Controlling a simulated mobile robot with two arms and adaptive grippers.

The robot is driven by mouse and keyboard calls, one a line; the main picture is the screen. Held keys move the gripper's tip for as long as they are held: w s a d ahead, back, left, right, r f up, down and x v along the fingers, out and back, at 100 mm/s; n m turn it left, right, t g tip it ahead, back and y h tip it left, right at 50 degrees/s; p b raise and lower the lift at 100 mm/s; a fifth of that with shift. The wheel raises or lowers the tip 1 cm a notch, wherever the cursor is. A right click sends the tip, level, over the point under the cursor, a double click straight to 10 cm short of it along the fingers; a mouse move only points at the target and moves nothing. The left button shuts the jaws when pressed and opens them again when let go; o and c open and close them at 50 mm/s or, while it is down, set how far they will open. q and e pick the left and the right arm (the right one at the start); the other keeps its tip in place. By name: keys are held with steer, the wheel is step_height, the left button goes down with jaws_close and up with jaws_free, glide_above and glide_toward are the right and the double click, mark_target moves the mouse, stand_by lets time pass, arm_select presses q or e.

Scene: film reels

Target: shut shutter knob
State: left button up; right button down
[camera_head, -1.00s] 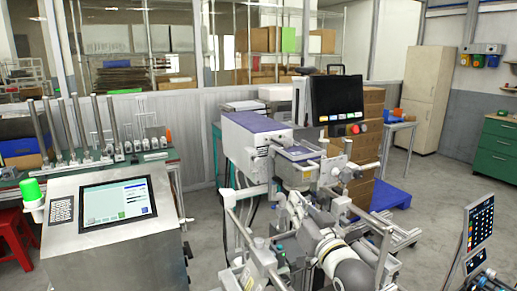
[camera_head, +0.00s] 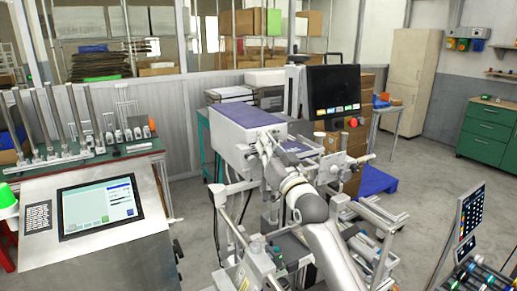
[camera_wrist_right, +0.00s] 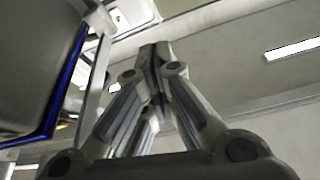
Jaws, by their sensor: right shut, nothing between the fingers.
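My right gripper (camera_head: 264,142) is shut and empty. In the head view it is up against or just in front of the white machine housing with the purple top (camera_head: 238,118), at its right end; I cannot tell whether it touches. In the right wrist view its fingertips (camera_wrist_right: 154,50) are closed together, pointing up the picture. The shutter knob cannot be made out; the gripper and wrist cover that part of the machine. My left gripper is not in view.
A black monitor (camera_head: 333,90) stands on the machine behind and right of my gripper. Metal rails and rods (camera_head: 362,235) crowd around my forearm. A tilted touchscreen console (camera_head: 100,212) stands at left, a tablet panel (camera_head: 468,222) at right. Open floor lies at right.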

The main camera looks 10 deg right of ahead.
mark_target(256, 161)
arm_select(q)
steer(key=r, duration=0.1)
steer(key=p, duration=0.1)
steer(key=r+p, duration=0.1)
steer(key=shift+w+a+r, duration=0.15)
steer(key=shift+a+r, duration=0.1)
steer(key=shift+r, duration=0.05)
arm_select(e)
steer(key=f, duration=0.1)
steer(key=w+a+f, duration=0.1)
steer(key=w+f, duration=0.1)
steer(key=shift+a, duration=0.25)
step_height(256, 161, down, 4)
steer(key=b, duration=0.2)
steer(key=shift+f+b, duration=0.15)
steer(key=shift+b, duration=0.25)
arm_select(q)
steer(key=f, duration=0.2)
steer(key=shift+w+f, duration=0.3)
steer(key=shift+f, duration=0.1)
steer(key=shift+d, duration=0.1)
